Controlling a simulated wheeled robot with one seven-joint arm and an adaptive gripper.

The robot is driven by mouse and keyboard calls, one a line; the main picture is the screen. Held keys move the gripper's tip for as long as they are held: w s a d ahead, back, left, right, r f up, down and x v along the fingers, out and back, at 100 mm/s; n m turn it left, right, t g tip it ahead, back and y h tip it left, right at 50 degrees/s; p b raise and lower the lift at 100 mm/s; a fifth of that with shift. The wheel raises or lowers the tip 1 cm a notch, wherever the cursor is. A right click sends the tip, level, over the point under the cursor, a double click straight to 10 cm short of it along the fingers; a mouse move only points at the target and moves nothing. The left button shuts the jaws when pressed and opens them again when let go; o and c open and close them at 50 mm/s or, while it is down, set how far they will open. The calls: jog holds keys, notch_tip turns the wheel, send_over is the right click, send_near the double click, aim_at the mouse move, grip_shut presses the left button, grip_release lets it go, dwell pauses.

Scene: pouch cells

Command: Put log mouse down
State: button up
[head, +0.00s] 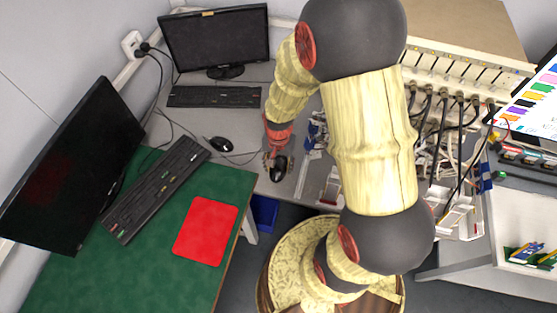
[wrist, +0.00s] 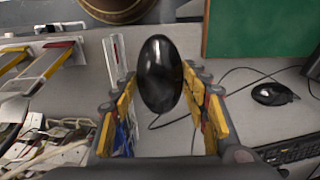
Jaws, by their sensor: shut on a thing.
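A glossy black mouse (wrist: 159,74) is between the yellow-sided fingers of my gripper (wrist: 158,98), with its rounded end pointing away from the wrist. My gripper is shut on it. In the head view my gripper (head: 278,157) points down at the grey desk near its front edge, and the held mouse (head: 279,170) shows at the fingertips. I cannot tell whether the mouse touches the desk. A second black mouse (head: 219,144) lies on the grey desk to the left, with its cable; it also shows at the right of the wrist view (wrist: 272,94).
A keyboard (head: 214,96) and monitor (head: 214,42) stand at the back of the grey desk (head: 190,128). A green-topped desk (head: 150,222) with a red mat (head: 206,231) is at left. Cables and a row of testing slots (head: 465,75) crowd the right.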

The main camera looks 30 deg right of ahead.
jog(key=w+d+f, duration=0.1)
jog(key=w+f, duration=0.1)
jog(key=w+d+f+b, duration=0.1)
jog(key=w+f, duration=0.1)
jog(key=w+d+f+b, duration=0.1)
jog(key=w+f, duration=0.2)
jog(key=shift+d+f, duration=0.1)
jog(key=shift+d, duration=0.05)
jog(key=shift+w+f+b, duration=0.15)
jog(key=shift+f+b, duration=0.3)
jog(key=shift+f, duration=1.1)
jog(key=shift+f, duration=0.1)
jog(key=o, duration=1.2)
jog(key=s+a+r+n+t+p, duration=0.1)
jog(key=s+a+r+n, duration=0.1)
jog(key=r, duration=1.4)
jog(key=s+a+r+n+t+p, duration=0.2)
jog(key=a+r, duration=0.1)
jog(key=r, duration=1.3)
jog(key=s+a+r+n+t, duration=0.1)
jog(key=s+r, duration=0.3)
jog(key=s+a+r+n, duration=0.2)
jog(key=s+r, duration=0.2)
jog(key=s, duration=0.1)
jog(key=s+a+r+n+t, duration=0.1)
jog(key=s+r+n, duration=0.1)
jog(key=s+r, duration=0.2)
jog(key=shift+s+a+t, duration=0.25)
jog(key=shift+s+t, duration=0.05)
jog(key=shift+s, duration=0.05)
